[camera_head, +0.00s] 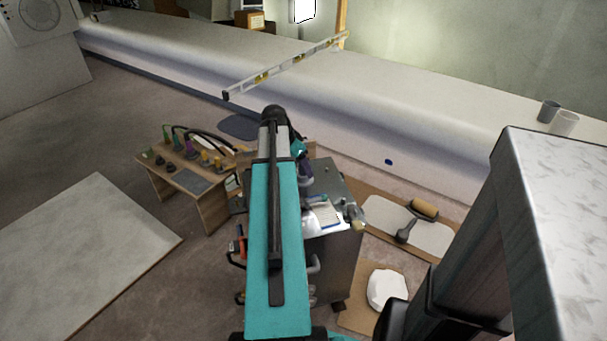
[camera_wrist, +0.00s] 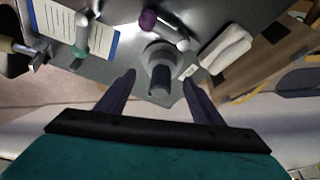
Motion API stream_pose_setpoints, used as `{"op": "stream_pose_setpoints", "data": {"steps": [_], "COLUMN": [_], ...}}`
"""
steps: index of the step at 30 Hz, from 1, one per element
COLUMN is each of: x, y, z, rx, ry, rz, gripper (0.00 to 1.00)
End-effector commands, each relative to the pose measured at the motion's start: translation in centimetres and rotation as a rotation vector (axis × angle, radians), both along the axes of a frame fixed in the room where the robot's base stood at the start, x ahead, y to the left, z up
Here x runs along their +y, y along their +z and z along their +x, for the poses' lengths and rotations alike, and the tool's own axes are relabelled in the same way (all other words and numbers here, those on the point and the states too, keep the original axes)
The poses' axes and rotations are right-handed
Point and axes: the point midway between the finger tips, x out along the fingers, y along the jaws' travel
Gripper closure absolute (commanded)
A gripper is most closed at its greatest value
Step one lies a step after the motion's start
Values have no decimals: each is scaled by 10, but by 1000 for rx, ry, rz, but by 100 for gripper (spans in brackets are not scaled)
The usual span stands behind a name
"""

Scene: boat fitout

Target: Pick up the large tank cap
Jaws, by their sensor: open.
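In the wrist view, a grey round piece with a darker stubby cylinder (camera_wrist: 161,75) stands near the edge of a grey cart top (camera_wrist: 185,12). It looks like the tank cap, but I cannot be sure. My gripper (camera_wrist: 158,76) is open, with one dark finger on each side of this piece in the picture. I cannot tell how far above it the fingers are, and no contact shows. In the head view my teal arm reaches over the cart and hides much of its top.
The cart top also holds a clipboard (camera_wrist: 60,30), a green-ended cylinder (camera_wrist: 82,33), a purple-ended cylinder (camera_wrist: 150,20) and a white block (camera_wrist: 225,47). A small wooden bench (camera_head: 211,208) with several fittings stands to the left. A spirit level (camera_head: 285,66) lies on the long white hull part.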

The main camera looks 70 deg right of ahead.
Motion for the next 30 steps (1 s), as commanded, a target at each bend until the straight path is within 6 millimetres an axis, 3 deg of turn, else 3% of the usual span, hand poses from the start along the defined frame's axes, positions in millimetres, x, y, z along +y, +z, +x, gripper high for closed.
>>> {"op": "stream_pose_setpoints", "data": {"steps": [9,27,30], "x": [-12,-13,-13], "y": [-30,-32,-32], "z": [-5,-7,-6], "rx": [0,0,0], "ry": [0,-1,-1], "rz": [0,0,0], "gripper": [39,39,54]}}
